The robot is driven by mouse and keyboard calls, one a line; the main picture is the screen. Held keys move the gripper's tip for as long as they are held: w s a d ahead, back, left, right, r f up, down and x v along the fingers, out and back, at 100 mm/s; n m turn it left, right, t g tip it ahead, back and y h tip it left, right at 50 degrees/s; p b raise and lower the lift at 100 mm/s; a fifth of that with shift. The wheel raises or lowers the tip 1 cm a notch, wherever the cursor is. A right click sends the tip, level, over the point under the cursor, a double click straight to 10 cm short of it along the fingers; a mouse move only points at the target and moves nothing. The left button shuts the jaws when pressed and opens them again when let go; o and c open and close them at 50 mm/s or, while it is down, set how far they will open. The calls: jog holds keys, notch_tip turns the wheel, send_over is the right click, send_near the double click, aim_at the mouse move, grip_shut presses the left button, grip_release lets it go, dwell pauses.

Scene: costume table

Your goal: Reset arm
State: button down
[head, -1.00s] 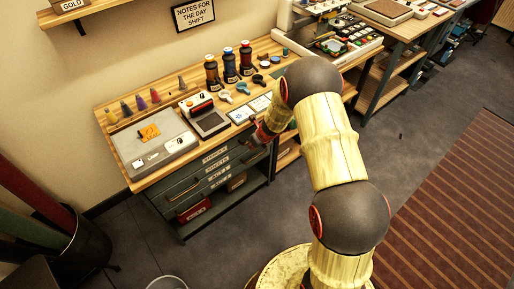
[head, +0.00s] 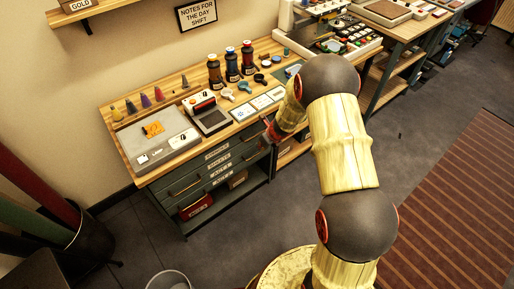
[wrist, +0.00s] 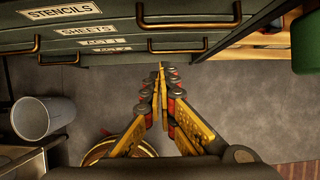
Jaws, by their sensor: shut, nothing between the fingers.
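My gripper (wrist: 161,72) shows in the wrist view with its yellow fingers together at the tips and nothing between them. It points toward the drawer fronts, with grey floor below. In the head view my gripper (head: 268,131) is partly hidden by my own arm. It hangs by the front edge of the wooden worktable (head: 150,182), near the right end of the drawers. I cannot tell from these views whether it touches the drawer front.
The dark drawer unit (head: 215,167) has labelled drawers with brass handles. On the table are a grey case (head: 175,150), a small press (head: 212,120) and several bottles. A grey bin (wrist: 42,118) stands on the floor. The striped rug (head: 450,210) at right is clear.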

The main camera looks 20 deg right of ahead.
jog(key=p+v, duration=0.1)
jog(key=v, duration=0.5)
jog(key=shift+s+p, duration=0.3)
jog(key=shift+p, duration=0.1)
jog(key=shift+f, duration=0.1)
jog(key=s+a+r+n+g+y, duration=0.1)
jog(key=s+a+r+n+g, duration=0.1)
jog(key=s+a+r+n, duration=0.35)
jog(key=s+a+r+n+g+y, duration=0.1)
jog(key=s+a+r+n, duration=0.15)
jog(key=s+n, duration=0.65)
jog(key=s+a+r+n+t+h, duration=0.1)
jog(key=s+r+n, duration=0.7)
jog(key=r, duration=0.6)
jog(key=s+a+r+n+t+h, duration=0.1)
jog(key=s+r+n+t+h, duration=0.1)
jog(key=s+r+n, duration=0.7)
notch_tip(320, 180, up, 5)
jog(key=shift+s+a+f+n+t, duration=0.1)
jog(key=shift+s+a+n+t, duration=0.25)
jog(key=shift+n, duration=0.2)
